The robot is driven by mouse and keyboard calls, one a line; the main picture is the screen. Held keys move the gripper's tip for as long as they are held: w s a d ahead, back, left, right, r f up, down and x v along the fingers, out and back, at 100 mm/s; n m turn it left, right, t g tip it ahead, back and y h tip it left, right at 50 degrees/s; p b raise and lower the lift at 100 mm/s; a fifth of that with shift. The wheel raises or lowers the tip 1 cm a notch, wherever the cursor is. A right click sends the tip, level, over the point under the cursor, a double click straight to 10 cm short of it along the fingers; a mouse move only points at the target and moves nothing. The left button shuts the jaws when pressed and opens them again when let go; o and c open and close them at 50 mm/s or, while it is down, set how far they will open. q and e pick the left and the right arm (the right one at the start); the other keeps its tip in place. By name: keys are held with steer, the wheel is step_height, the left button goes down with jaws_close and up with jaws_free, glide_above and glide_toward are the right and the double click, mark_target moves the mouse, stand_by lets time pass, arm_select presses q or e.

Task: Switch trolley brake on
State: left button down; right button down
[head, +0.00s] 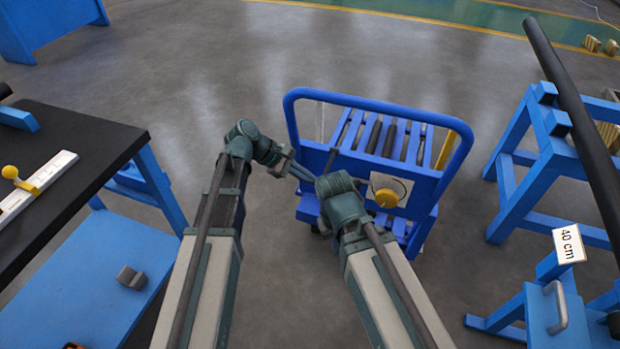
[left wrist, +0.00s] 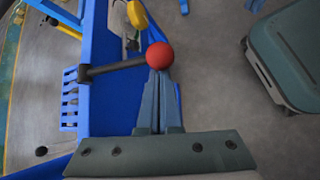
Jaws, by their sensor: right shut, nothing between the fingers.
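The blue trolley (head: 365,103) stands ahead, with a looped push handle towards me and a round yellow part (head: 387,198) below its deck. In the left wrist view, a dark lever (left wrist: 115,68) with a red ball knob (left wrist: 160,55) sticks out from the trolley's blue side (left wrist: 110,115). My left gripper (left wrist: 158,80) has its fingers together, with the tips right at the red knob; whether they touch cannot be told. In the head view the left gripper (head: 303,172) reaches the trolley's near side. My right gripper (head: 340,187) is shut and empty in front of the trolley; its wrist mostly hides its fingers. The knob is hidden in the head view.
A black-topped blue workbench (head: 85,125) stands at the left. A blue stand (head: 520,150) carrying a long dark pipe (head: 575,110) and a small blue stool marked 40 cm (head: 535,310) are at the right. The floor behind the trolley is clear.

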mark_target(288, 125)
arm_select(q)
steer(key=shift+r, duration=0.2)
steer(key=w+d+r+p, duration=0.1)
steer(key=w+r+p, duration=0.2)
steer(key=r+p, duration=0.6)
steer(key=shift+w+d, duration=0.15)
steer(key=shift+w, duration=0.05)
stand_by(0.5)
step_height(288, 125, down, 4)
steer(key=s+a+r+b, duration=0.1)
steer(key=a+b, duration=0.1)
steer(key=b, duration=0.1)
steer(key=w+a+r+p, duration=0.2)
steer(key=p, duration=0.1)
steer(key=w+a+r+p, duration=0.3)
steer(key=shift+r, duration=0.35)
steer(key=shift+w+a+r, duration=0.25)
steer(key=shift+w+a, duration=0.05)
steer(key=shift+a, duration=0.1)
